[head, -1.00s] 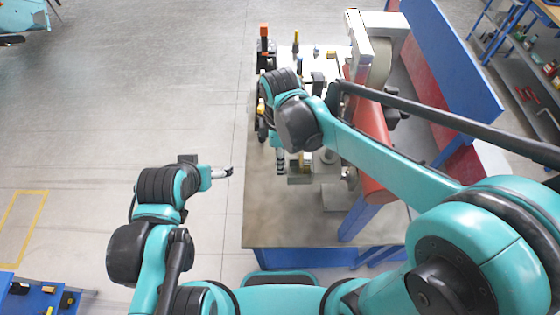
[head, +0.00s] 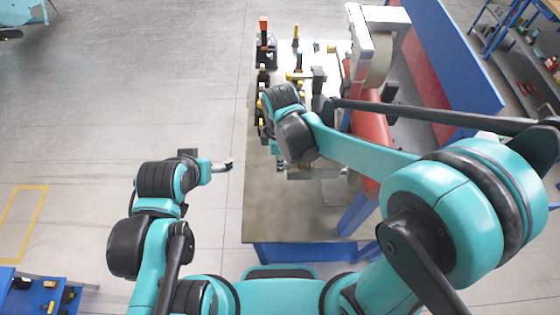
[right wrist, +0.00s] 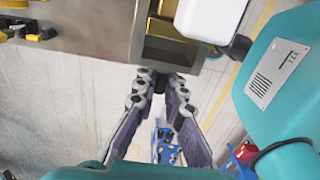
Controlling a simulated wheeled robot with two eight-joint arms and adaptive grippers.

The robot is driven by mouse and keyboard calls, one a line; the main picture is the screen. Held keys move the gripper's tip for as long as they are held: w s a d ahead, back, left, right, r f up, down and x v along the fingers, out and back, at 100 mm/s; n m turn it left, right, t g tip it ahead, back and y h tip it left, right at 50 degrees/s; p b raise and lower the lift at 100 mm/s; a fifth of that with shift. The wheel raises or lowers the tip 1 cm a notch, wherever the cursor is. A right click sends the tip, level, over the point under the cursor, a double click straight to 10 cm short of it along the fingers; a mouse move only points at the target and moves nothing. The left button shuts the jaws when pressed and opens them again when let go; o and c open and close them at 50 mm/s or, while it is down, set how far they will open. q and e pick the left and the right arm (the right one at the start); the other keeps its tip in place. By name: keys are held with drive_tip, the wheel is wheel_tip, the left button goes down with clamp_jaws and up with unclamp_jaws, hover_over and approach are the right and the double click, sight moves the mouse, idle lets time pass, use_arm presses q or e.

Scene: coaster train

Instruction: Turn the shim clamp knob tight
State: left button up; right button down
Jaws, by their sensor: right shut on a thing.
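In the right wrist view my right gripper (right wrist: 160,84) has both fingers closed on a small dark knob (right wrist: 160,80).
The worktable (head: 300,220) has a bare front part. Orange-topped (head: 264,30) and yellow-topped tools stand along its left edge. A white machine (head: 375,35) and a red cylinder (head: 370,130) stand on the right, before a blue panel (head: 455,70).

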drive_tip(key=shift+t, duration=0.3)
drive_tip(key=t, duration=0.1)
drive_tip(key=t+b, duration=0.1)
drive_tip(key=t, duration=0.1)
drive_tip(key=shift+s+f+b, duration=0.1)
drive_tip(key=shift+s+b, duration=0.2)
drive_tip(key=shift+s, duration=0.05)
drive_tip(key=shift+s+f+t+b, duration=0.15)
drive_tip(key=shift+f+t+b, duration=0.1)
drive_tip(key=shift+t+b, duration=2.7)
drive_tip(key=shift+s+f+t+b, duration=0.25)
drive_tip(key=shift+t+b, duration=1.85)
drive_tip(key=shift+b, duration=1.65)
drive_tip(key=shift+s+f+t+b, duration=0.1)
drive_tip(key=shift+f+t+b, duration=0.15)
drive_tip(key=shift+t+b, duration=2.7)
drive_tip(key=shift+g+b, duration=0.4)
drive_tip(key=c, duration=1.6)
unclamp_jaws()
drive_tip(key=shift+s, duration=0.1)
